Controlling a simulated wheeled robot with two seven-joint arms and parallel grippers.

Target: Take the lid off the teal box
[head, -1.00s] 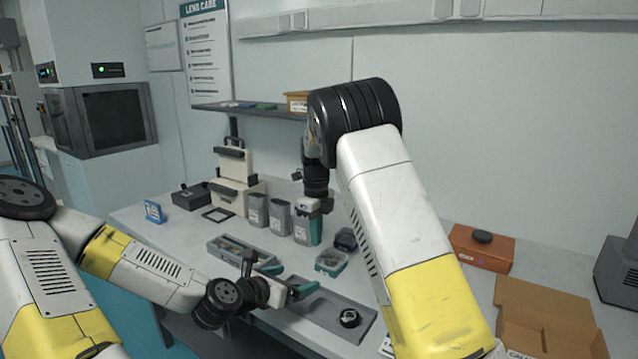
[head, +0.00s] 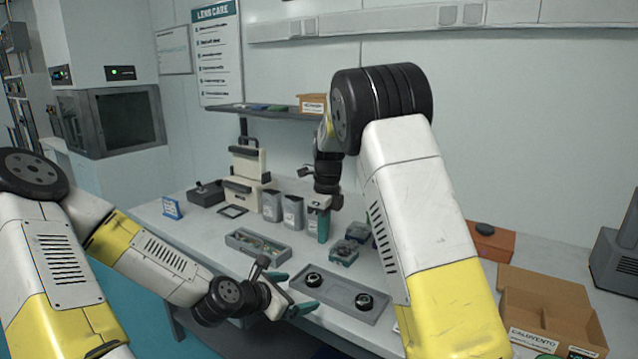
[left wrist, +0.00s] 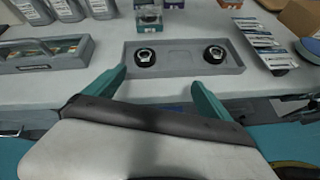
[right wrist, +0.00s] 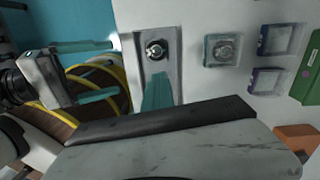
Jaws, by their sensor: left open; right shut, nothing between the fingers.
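The small teal box (head: 343,252) stands on the table behind the grey tray. It also shows in the left wrist view (left wrist: 148,18) and the right wrist view (right wrist: 221,48), with a round dark part visible in it. I cannot tell clearly how its lid sits. My right gripper (head: 322,222) is shut and empty, pointing down above the table, left of the teal box. My left gripper (head: 292,292) is open and empty at the tray's front left edge; its parted fingers show in the left wrist view (left wrist: 158,82).
The grey tray (head: 340,297) holds two round black-and-silver parts. A long parts tray (head: 240,246) lies to the left, and grey bins (head: 271,206) stand behind. Another small box (head: 357,231) stands behind the teal one. An open cardboard box (head: 545,310) is at right.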

